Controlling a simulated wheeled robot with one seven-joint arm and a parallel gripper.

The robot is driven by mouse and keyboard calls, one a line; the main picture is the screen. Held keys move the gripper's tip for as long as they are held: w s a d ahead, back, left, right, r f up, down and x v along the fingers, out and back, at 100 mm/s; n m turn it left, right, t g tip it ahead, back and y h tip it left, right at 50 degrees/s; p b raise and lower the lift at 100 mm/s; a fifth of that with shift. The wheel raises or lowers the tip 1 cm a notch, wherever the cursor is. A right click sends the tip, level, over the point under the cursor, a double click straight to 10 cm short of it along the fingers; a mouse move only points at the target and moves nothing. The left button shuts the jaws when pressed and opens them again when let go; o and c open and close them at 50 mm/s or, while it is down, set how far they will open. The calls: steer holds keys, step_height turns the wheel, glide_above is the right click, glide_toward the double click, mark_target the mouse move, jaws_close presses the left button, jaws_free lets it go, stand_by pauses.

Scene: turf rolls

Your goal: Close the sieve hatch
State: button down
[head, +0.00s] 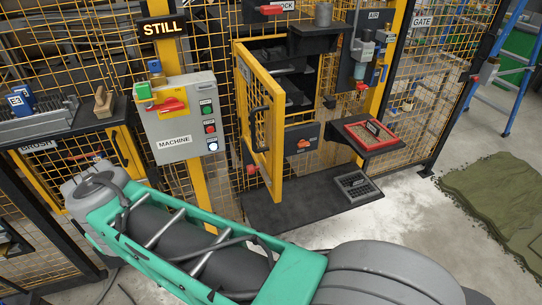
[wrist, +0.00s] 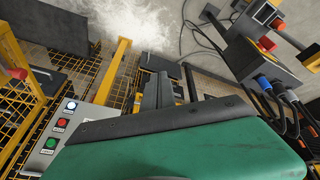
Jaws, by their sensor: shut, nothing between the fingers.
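The sieve hatch (head: 274,135) is a yellow-framed mesh door in the fence, with a dark handle on it. It stands open, swung out towards me, and dark shelves show in the opening behind it. My gripper (wrist: 158,88) shows in the wrist view as dark fingers past the black edge of my green arm end. It is shut and empty. My gripper cannot be made out in the head view. I cannot tell the hatch for sure in the wrist view, and no contact with it shows.
A grey machine box (head: 183,120) with buttons hangs left of the hatch; it also shows in the wrist view (wrist: 62,138). A dark platform (head: 300,212) lies below the hatch. A red-rimmed tray (head: 370,134) sits to the right. Turf (head: 495,200) lies on the floor, far right.

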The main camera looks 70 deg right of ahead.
steer(key=d+r+m+h, duration=0.2)
steer(key=d+m, duration=0.1)
steer(key=d, duration=0.8)
steer(key=m+g+h+b, duration=0.2)
steer(key=m+g+h, duration=0.2)
steer(key=m+g, duration=0.15)
glide_toward(271, 162)
steer(key=w+a+r, duration=0.3)
steer(key=a+r, duration=0.1)
steer(key=a, duration=0.1)
steer(key=shift+t, duration=0.35)
steer(key=shift+s+d+f+p, duration=0.3)
steer(key=shift+s+d+f, duration=0.35)
steer(key=shift+d+f, duration=0.65)
steer(key=shift+s+d+f+p, duration=0.35)
steer(key=shift+s+d+f, duration=0.3)
steer(key=shift+d+f, duration=0.65)
steer(key=shift+s+d+f+p, duration=0.3)
steer(key=shift+s+d+f, duration=0.35)
steer(key=shift+d+f, duration=0.7)
steer(key=shift+d+r, duration=0.2)
